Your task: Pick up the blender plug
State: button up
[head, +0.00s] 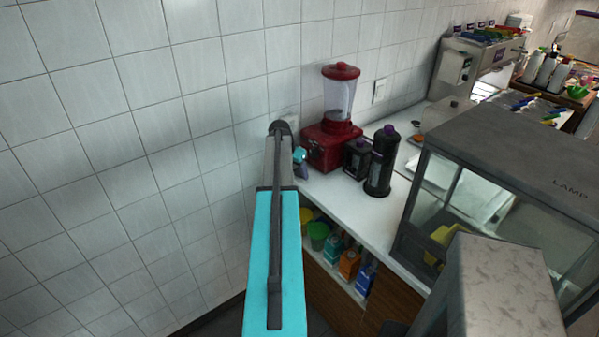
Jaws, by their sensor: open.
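The red blender (332,147) with a clear jar and red lid stands at the back left of the white counter, against the tiled wall. I cannot make out its plug or cord; my arm covers part of the area just left of the blender. My gripper (301,158) shows only in part, as a small teal and dark shape beside the left side of the blender base, near the counter's left end. It is open, and I see nothing held in it.
Black containers (382,161) stand right of the blender. A wall plate (380,90) is on the tiles behind. A large glass-fronted LAMP case (500,150) fills the right. Shelves below the counter hold cups and cartons (349,264). Little of the counter (345,200) is free, mainly its front strip.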

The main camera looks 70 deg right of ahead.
jog(key=shift+s+d+f, duration=0.1)
jog(key=shift+d+f, duration=0.05)
jog(key=shift+f, duration=0.25)
jog(key=c, duration=1.2)
